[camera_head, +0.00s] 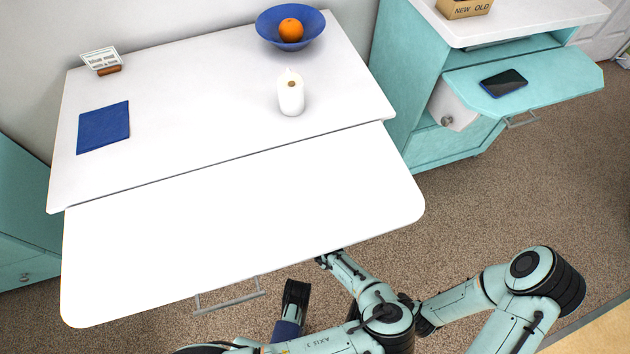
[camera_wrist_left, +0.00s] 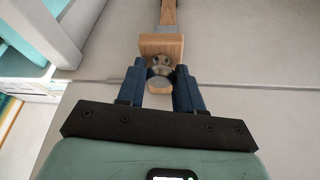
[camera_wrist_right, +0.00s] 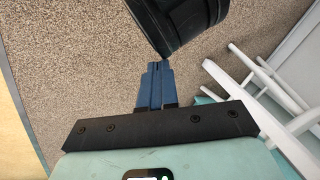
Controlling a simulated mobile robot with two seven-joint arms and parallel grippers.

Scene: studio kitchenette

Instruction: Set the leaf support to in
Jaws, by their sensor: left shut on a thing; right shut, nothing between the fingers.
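The table's white front leaf (camera_head: 240,215) is up and level with the fixed top (camera_head: 215,90); a thin seam runs between them. In the left wrist view, beneath the table, the wooden leaf support (camera_wrist_left: 162,46) is a bar ending in a block with a round knob (camera_wrist_left: 160,82) and a metal piece. My left gripper (camera_wrist_left: 160,75) is shut on this knob; the leaf hides it in the head view. My right gripper (camera_wrist_right: 160,68) is shut and empty above the carpet, close to a dark rounded part of my own body.
A bar handle (camera_head: 230,296) hangs at the leaf's front edge. A teal cabinet (camera_head: 425,95) stands right; carpet is open beyond.

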